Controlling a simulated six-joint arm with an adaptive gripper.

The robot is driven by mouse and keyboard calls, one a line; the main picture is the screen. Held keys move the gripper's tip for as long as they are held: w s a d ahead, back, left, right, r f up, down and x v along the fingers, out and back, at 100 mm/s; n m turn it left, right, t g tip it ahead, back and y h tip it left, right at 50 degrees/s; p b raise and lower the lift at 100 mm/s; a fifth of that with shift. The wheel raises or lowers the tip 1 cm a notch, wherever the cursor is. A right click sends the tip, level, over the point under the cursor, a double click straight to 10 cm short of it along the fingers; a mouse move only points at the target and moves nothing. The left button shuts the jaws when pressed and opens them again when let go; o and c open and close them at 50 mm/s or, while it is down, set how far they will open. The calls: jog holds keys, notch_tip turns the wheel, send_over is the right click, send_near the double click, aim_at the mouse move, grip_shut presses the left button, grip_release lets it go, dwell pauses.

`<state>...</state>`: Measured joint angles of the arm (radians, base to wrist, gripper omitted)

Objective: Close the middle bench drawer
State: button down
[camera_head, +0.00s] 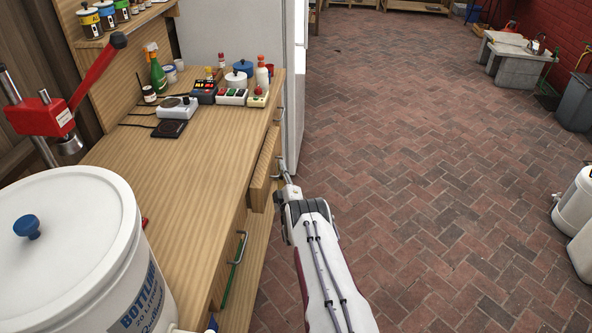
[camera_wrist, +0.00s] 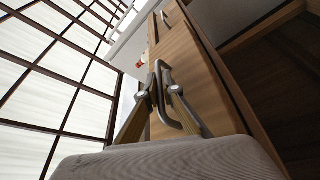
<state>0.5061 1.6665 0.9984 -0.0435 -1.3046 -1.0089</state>
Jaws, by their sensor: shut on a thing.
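The middle bench drawer (camera_head: 264,172) is on the right side of the wooden bench in the head view, and its front stands out a little from the bench face. In the wrist view its wooden front (camera_wrist: 185,60) runs up and away, with a grey metal handle (camera_wrist: 163,88). My gripper (camera_head: 284,168) is at this drawer's front. In the wrist view my gripper (camera_wrist: 162,92) has one finger on each side of the handle and is shut on it. The drawer's inside is hidden.
The wooden bench (camera_head: 190,195) carries a white bottling bucket (camera_head: 65,250), a red capper (camera_head: 45,115), a scale (camera_head: 177,108) and several bottles. Another drawer handle (camera_head: 239,246) lies nearer. The brick floor (camera_head: 420,180) right of the bench is clear.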

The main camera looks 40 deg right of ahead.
aim_at(268, 184)
jog(key=shift+w+a, duration=2.05)
jog(key=shift+a+r, duration=0.1)
jog(key=c, duration=2.5)
grip_release()
jog(key=shift+w, duration=0.1)
jog(key=shift+s+a+f, duration=0.15)
jog(key=shift+s+f, duration=0.15)
jog(key=shift+s, duration=0.3)
jog(key=shift+v, duration=5.35)
jog(key=shift+s+r, duration=0.1)
jog(key=shift+r, duration=0.1)
